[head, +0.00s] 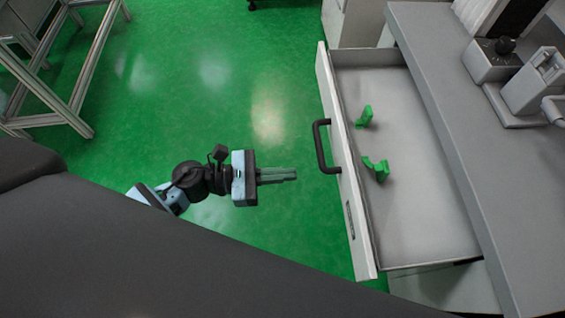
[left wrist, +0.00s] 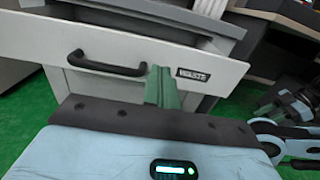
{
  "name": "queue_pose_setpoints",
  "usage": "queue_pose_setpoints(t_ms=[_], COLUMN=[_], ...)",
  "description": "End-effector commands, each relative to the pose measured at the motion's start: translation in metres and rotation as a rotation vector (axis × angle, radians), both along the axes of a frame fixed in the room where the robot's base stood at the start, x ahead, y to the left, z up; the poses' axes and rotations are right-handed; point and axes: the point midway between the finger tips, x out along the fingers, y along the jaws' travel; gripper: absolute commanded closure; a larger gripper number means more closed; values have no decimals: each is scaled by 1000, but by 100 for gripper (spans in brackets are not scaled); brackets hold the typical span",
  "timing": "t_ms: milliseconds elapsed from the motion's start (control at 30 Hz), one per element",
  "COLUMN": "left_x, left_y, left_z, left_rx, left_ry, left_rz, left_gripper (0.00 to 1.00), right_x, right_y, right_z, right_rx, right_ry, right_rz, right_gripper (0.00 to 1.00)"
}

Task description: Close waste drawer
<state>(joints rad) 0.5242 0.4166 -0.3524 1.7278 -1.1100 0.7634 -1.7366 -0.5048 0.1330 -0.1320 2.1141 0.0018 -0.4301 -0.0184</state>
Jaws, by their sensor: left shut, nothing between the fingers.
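The waste drawer (head: 420,225) is pulled out from under the grey worktop. Its white front faces left, with a black handle (head: 322,147) on it. Two green pieces lie inside, one farther back (head: 364,117) and one nearer (head: 377,168). My left gripper (head: 295,174) is shut and empty, pointing at the drawer front, a little short of the handle in the head view. In the left wrist view its fingers (left wrist: 161,86) show before the drawer front, between the handle (left wrist: 107,66) and the WASTE label (left wrist: 193,76). I cannot tell whether they touch it. My right gripper is not in view.
The grey worktop (head: 450,110) with equipment (head: 520,80) stands above the drawer at right. A metal frame (head: 75,75) stands at the back left. The green floor (head: 230,90) left of the drawer is clear. A blue and black arm part (left wrist: 290,130) shows at right in the left wrist view.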

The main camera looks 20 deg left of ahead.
Motion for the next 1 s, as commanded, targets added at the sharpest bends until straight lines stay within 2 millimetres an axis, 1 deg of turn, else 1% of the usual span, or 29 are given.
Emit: queue_pose_setpoints(t_ms=[33, 300, 500, 700, 1000], left_x=[5, 26, 38, 44, 45], left_y=[-10, -56, -83, -96, -99], left_z=[1, 1, 1, 0, 0], left_rx=[-2, -3, -3, -1, 0], left_ry=[-2, -1, 0, 0, 1], left_rz=[0, 1, 0, 2, 1], left_gripper=[100, 100, 100, 100, 100], right_x=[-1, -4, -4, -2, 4], right_y=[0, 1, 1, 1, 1], right_z=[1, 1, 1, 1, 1], right_rx=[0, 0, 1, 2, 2], right_ry=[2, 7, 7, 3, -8], right_rz=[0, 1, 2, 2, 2], right_gripper=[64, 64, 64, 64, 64])
